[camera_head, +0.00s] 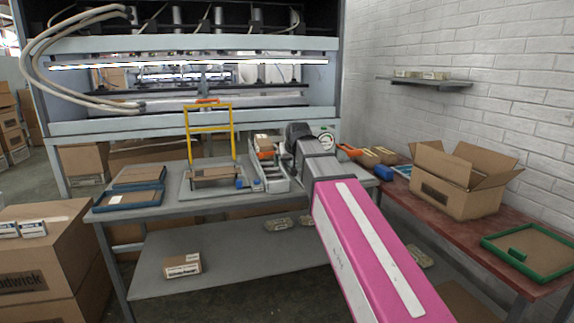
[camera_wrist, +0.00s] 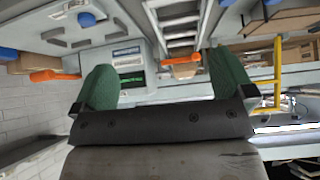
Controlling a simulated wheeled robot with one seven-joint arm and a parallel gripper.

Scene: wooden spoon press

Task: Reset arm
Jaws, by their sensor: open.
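My gripper (camera_wrist: 165,78) shows in the wrist view with its two green fingers wide apart and nothing held between them. In the head view my pink arm reaches toward the press (camera_head: 205,75), and the gripper end (camera_head: 299,133) is over the grey work table (camera_head: 165,211), mostly hidden behind the wrist. Beyond the fingers in the wrist view are a grey slotted rack (camera_wrist: 180,22), an orange part (camera_wrist: 180,68) and a device with a lit green display (camera_wrist: 131,80). The fingers appear apart from them.
A yellow frame (camera_head: 209,130) stands upright on the table near the rack (camera_head: 272,178). Blue-edged trays (camera_head: 130,199) lie at left. At right, a red-brown bench (camera_head: 440,224) bears an open carton (camera_head: 455,199) and a green-edged tray (camera_head: 561,265). Brown boxes (camera_head: 35,255) stand at front left.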

